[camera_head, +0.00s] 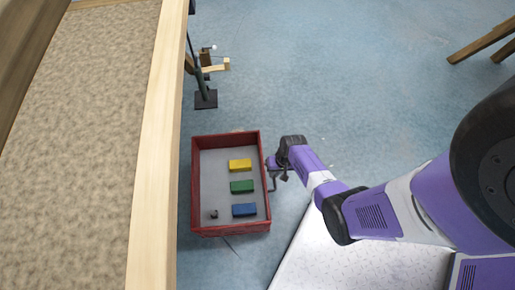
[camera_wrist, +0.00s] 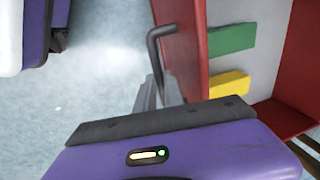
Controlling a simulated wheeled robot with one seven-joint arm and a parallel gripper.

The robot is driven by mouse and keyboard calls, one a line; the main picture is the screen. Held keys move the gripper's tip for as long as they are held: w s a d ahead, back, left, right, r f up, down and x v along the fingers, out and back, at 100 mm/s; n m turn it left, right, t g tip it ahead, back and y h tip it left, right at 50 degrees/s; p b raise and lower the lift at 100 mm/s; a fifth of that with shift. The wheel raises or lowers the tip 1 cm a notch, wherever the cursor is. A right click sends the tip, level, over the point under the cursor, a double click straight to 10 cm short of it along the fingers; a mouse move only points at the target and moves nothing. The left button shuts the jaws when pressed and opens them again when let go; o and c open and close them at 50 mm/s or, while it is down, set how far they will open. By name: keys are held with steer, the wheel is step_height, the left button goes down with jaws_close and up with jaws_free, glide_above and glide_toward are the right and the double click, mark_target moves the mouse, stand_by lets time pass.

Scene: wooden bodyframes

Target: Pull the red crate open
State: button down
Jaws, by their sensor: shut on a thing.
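The red crate (camera_head: 197,232) stands pulled out beside the wooden frame in the head view, its grey inside showing. Its red front wall also shows in the wrist view (camera_wrist: 183,45). A dark bar handle (camera_wrist: 153,42) sticks out from that wall. My gripper (camera_head: 275,172) is at the crate's right side in the head view, at the handle. In the wrist view my gripper (camera_wrist: 158,92) has its grey fingers closed around the handle's near end. The fingertips are partly hidden by the gripper body.
A yellow block (camera_head: 240,165), a green block (camera_head: 242,186), a blue block (camera_head: 244,210) and a small dark item (camera_head: 214,214) lie in the crate. The wooden frame (camera_head: 148,150) borders it on the left.

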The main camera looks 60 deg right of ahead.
steer(key=shift+s+d, duration=0.8)
steer(key=shift+s, duration=0.35)
steer(key=shift+s+d, duration=0.8)
steer(key=shift+s, duration=0.35)
steer(key=c, duration=1.5)
jaws_free()
steer(key=shift+o, duration=0.2)
steer(key=shift+w, duration=0.1)
step_height(320, 180, up, 8)
steer(key=s+p, duration=0.1)
steer(key=p, duration=0.3)
steer(key=shift+d+f, duration=0.2)
steer(key=shift+d, duration=0.25)
steer(key=shift+s, duration=0.1)
